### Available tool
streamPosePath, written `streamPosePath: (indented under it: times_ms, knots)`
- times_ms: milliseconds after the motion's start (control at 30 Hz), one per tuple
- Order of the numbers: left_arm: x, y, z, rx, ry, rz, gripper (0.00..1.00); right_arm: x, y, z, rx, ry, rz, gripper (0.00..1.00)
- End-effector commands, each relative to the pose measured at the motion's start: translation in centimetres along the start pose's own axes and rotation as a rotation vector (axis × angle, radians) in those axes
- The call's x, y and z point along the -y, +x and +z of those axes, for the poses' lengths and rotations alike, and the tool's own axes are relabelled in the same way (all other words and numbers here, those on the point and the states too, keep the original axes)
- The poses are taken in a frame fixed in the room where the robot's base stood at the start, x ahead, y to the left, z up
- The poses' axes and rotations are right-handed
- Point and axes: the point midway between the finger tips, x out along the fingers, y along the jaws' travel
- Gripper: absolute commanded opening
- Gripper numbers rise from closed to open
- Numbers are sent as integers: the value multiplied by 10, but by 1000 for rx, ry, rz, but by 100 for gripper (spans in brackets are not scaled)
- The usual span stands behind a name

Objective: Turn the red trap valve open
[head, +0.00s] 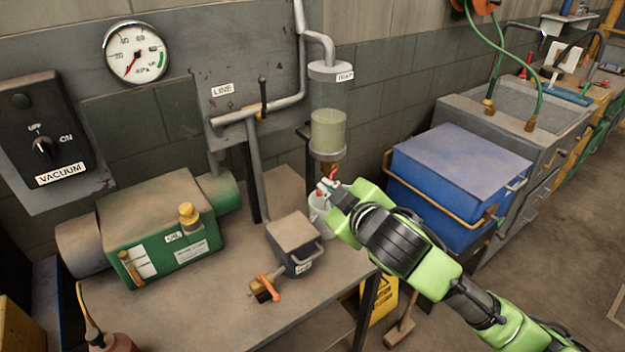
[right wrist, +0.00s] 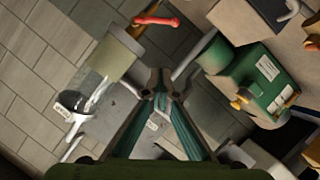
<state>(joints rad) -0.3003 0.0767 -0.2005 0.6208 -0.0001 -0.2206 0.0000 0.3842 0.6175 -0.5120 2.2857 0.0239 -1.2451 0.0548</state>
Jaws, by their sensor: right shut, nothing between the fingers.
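The red trap valve handle (head: 334,173) sits under the clear trap cylinder (head: 328,98), which holds pale greenish material. In the right wrist view the red handle (right wrist: 157,20) lies at the top, beside a brass fitting under the trap (right wrist: 115,57). My right gripper (head: 325,187) is just below the handle in the head view, above a white bucket (head: 316,208). In the right wrist view its fingertips (right wrist: 162,90) are together and empty, with the handle apart from them in the picture. Contact cannot be told in the head view. My left gripper is not in view.
A green pump (head: 160,225) stands left. A vertical pipe (head: 257,170) with a black lever stands left of the trap. A blue bin (head: 460,165) is right of my arm.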

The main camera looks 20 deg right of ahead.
Motion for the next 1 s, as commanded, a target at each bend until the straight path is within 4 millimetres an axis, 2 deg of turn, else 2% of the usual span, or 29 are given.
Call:
streamPosePath:
  times_ms: [567, 600, 700, 1000]
  knots:
    - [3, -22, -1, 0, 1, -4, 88, -1, 98, -1, 0, -1, 1, 0]
    - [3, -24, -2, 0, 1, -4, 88, -1, 98, 10, 6, -4, 1, 0]
    - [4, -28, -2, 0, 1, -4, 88, -1, 101, 24, 4, -4, 1, 0]
    - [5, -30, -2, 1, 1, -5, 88, 0, 105, 39, 0, -3, 2, 0]
